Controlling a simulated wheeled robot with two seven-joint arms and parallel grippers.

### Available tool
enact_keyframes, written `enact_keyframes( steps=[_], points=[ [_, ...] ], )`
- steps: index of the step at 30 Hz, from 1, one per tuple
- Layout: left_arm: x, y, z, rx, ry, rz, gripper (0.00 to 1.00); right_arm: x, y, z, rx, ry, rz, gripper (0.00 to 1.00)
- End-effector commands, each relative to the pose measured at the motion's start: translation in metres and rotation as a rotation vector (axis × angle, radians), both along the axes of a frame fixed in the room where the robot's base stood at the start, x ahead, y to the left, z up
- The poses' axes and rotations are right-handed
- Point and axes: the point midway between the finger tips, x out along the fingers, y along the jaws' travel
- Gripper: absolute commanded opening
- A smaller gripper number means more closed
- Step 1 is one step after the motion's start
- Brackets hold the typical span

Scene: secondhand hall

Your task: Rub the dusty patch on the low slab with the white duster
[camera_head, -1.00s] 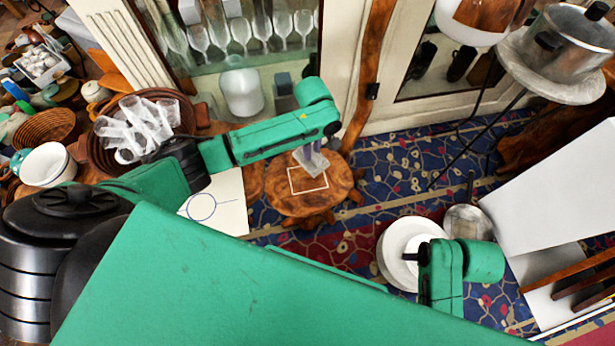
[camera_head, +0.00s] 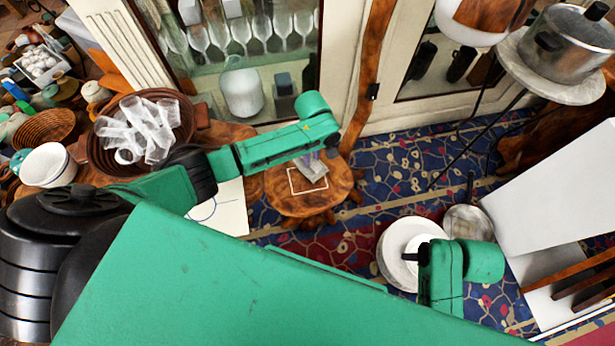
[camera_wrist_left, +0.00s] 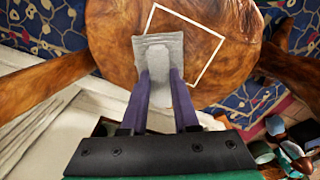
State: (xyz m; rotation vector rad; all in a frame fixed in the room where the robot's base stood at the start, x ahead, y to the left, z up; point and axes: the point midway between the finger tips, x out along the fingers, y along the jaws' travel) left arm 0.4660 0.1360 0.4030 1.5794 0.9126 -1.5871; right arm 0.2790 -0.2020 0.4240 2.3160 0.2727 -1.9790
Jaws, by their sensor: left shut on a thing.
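The low slab looks like a round wooden top (camera_head: 285,199) on short legs, with a white square outline on it; it also fills the upper middle of the left wrist view (camera_wrist_left: 112,45). I cannot make out a distinct dusty patch inside the outline. My left gripper (camera_wrist_left: 160,80) has purple fingers shut on the white duster (camera_wrist_left: 158,48), a pale greyish pad. The duster (camera_head: 316,168) is at the outline's upper right edge in the head view, overlapping it. I cannot tell whether it touches the wood. My right arm shows at the lower right; its fingers cannot be made out.
A basket of clear glasses (camera_head: 100,160) stands at the left beside a white bowl (camera_head: 45,163). A glass cabinet (camera_head: 345,60) stands behind the slab. White plates (camera_head: 388,262) and a pan (camera_head: 459,215) are on the patterned carpet at the right. Carpet right of the slab is bare.

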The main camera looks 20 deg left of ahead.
Motion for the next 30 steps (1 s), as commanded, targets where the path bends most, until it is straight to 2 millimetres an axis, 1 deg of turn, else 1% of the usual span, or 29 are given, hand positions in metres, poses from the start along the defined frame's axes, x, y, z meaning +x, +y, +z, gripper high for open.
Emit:
enact_keyframes(
  steps=[9, 21, 30],
  points=[
    [0.0001, 0.0, -0.0003, 0.0, 0.0, 0.0, 0.0, 0.0001, 0.0, 0.0, 0.0, 0.0, 0.0, 0.5],
    [-0.0002, -0.0004, -0.0078, -0.001, 0.001, 0.0, 0.0, 0.0001, 0.0, 0.0, 0.0, 0.0, 0.0, 0.5],
    [-0.0001, -0.0001, -0.0079, 0.0, 0.0, 0.0, 0.0, 0.0, 0.0, 0.0, 0.0, 0.0, 0.0, 0.5]
  ],
)
